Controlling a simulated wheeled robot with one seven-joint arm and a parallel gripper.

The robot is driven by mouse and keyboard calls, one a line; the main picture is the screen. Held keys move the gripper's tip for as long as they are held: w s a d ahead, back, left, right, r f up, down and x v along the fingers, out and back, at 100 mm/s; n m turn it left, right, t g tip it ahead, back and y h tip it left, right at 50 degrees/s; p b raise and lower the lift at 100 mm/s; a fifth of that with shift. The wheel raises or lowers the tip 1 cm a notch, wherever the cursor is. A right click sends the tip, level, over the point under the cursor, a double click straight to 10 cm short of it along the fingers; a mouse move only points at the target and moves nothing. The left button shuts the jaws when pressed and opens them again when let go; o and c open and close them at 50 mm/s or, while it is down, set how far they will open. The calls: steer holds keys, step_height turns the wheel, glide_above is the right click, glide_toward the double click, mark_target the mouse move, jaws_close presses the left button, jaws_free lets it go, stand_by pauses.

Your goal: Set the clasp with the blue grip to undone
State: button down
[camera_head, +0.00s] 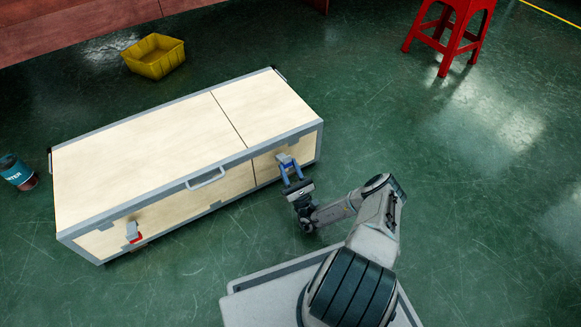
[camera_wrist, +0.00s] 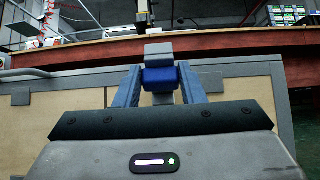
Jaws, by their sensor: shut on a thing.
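A long wooden case (camera_head: 110,160) with grey metal edging stands on the floor. The clasp with the blue grip (camera_head: 284,160) is on its front face, toward the right end. In the wrist view its blue grip (camera_wrist: 160,78) sits between the two blue fingers of my gripper (camera_wrist: 160,88), which is shut on it. In the head view my gripper (camera_head: 291,176) reaches the clasp from the front. The clasp's grey upper plate (camera_wrist: 159,50) shows above the grip. Another clasp with a red grip (camera_head: 135,236) is on the front face at left.
A grey handle (camera_head: 206,179) sticks out from the case front between the clasps. A yellow bin (camera_head: 154,57) lies behind the case, a dark can (camera_head: 17,172) at left, and a red stool (camera_head: 452,38) at upper right. The floor right of the case is clear.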

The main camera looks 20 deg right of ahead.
steer(key=shift+f+t, duration=0.2)
steer(key=shift+t, duration=0.1)
steer(key=c, duration=0.9)
jaws_free()
